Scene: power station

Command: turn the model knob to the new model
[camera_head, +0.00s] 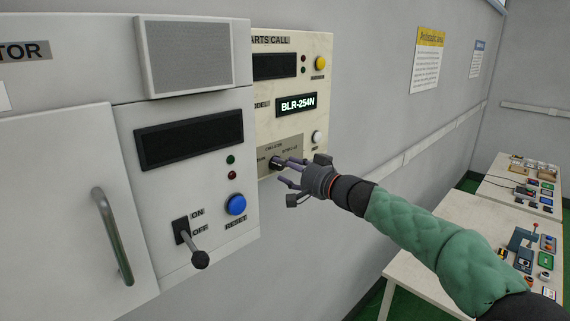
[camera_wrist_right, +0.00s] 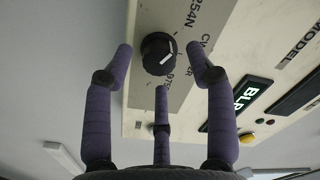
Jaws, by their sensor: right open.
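The black model knob (camera_wrist_right: 158,54) with a white pointer line sits on a grey label plate on the cream panel; in the head view it (camera_head: 276,163) is partly hidden by my fingers. My right gripper (camera_head: 290,169) is open at the knob. In the right wrist view its purple fingers (camera_wrist_right: 161,75) are spread to either side of and below the knob, with gaps showing between them and the knob. The lit model display (camera_head: 296,104) reads "BLR-254N". My left gripper is not in view.
Left of the panel is a grey cabinet (camera_head: 192,240) with a lever switch (camera_head: 194,246) and a blue reset button (camera_head: 236,204). A yellow button (camera_head: 320,63) and a white button (camera_head: 317,137) are on the cream panel. White tables (camera_head: 450,215) with small parts stand at right.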

